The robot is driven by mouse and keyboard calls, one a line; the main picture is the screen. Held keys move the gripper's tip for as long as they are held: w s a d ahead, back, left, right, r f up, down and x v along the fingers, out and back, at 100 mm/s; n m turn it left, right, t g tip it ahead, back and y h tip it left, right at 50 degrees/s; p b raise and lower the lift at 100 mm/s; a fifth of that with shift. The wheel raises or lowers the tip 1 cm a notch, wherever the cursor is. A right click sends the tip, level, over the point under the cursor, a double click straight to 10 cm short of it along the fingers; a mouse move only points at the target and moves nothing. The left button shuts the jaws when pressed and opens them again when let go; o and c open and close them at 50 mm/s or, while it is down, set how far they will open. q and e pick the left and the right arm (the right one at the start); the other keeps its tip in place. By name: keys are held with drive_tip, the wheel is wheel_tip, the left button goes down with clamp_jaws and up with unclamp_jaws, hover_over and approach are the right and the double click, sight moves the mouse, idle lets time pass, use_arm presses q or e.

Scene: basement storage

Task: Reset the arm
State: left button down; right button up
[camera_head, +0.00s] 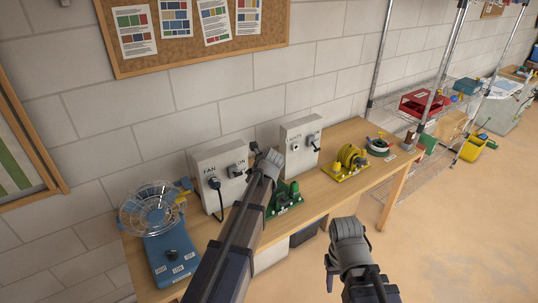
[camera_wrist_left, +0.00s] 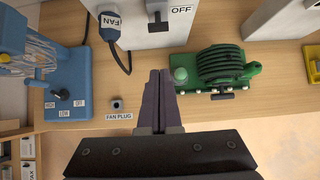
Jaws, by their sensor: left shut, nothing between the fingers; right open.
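My left arm reaches in from the bottom of the head view, its far end (camera_head: 266,160) in front of the fan switch box (camera_head: 219,172). In the left wrist view my left gripper (camera_wrist_left: 160,80) is shut and empty, with its dark fingers together above the wooden tabletop. Its tips are just left of a green coiled device (camera_wrist_left: 222,66) and below the OFF lever (camera_wrist_left: 156,20), with visible space around them. My right gripper (camera_head: 348,232) is at the lower middle of the head view, open and away from the table; its fingertips are hard to make out.
A blue wire-cage fan (camera_head: 168,255) stands at the table's left end. A second switch box (camera_head: 300,146), a yellow device (camera_head: 349,163) and a round green-rimmed item (camera_head: 378,146) are further right. A wire shelf holds a red bin (camera_head: 424,104).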

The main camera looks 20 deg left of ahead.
use_arm(q)
drive_tip(key=s+d+f+n+g+h+b, duration=0.2)
drive_tip(key=s+d+f+n, duration=0.2)
drive_tip(key=s+d+n, duration=0.7)
drive_tip(key=s+d+f+n+g+h+b, duration=0.2)
drive_tip(key=s+d+f+n, duration=0.3)
drive_tip(key=s+d+n, duration=0.6)
drive_tip(key=s+d+g, duration=0.1)
drive_tip(key=s, duration=0.6)
drive_tip(key=shift+h, duration=0.3)
